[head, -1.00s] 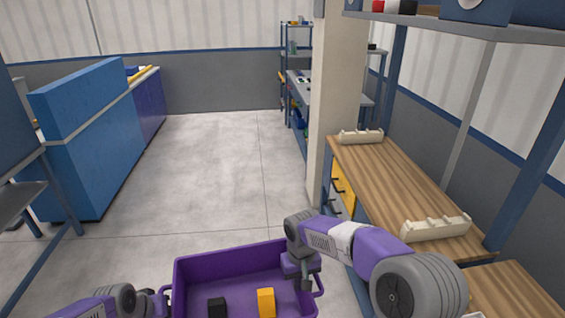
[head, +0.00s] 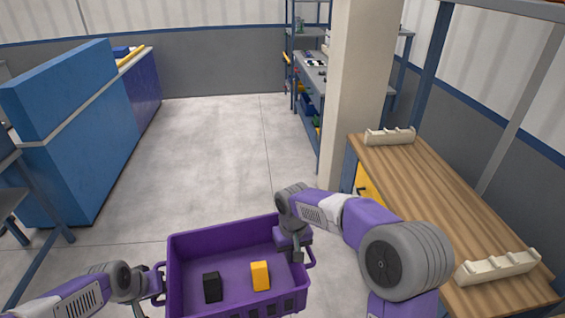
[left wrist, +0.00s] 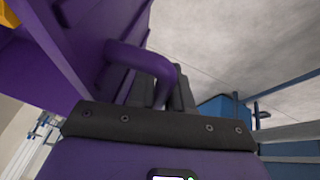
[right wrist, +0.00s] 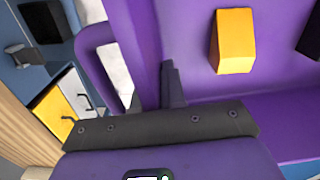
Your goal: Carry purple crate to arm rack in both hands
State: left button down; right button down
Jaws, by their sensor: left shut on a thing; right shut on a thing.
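The purple crate (head: 215,245) is held level in front of me at the bottom of the head view. A black block (head: 212,287) and a yellow block (head: 260,276) stand inside it. My left gripper (head: 158,284) is shut on the handle at the crate's left end; that handle shows in the left wrist view (left wrist: 145,60). My right gripper (head: 299,250) is shut on the handle at the right end; that handle shows in the right wrist view (right wrist: 103,60). The yellow block also shows in the right wrist view (right wrist: 233,40). I cannot tell which structure is the arm rack.
A wooden bench (head: 430,200) with cream racks (head: 390,136) (head: 498,267) runs along the right. A pale pillar (head: 358,90) stands at its far end. A blue counter (head: 65,130) is on the left. The grey floor (head: 210,150) between them is clear. Shelving stands at the back.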

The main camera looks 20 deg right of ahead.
aim_at(423, 193)
jog(key=z, duration=0.05)
jog(key=i, duration=1)
jog(key=z, duration=0.3)
jog(key=i, duration=1)
jog(key=z, duration=1)
jog(key=i, duration=0.55)
jog(key=z, duration=1.4)
jog(key=i, duration=0.8)
jog(key=z, duration=0.55)
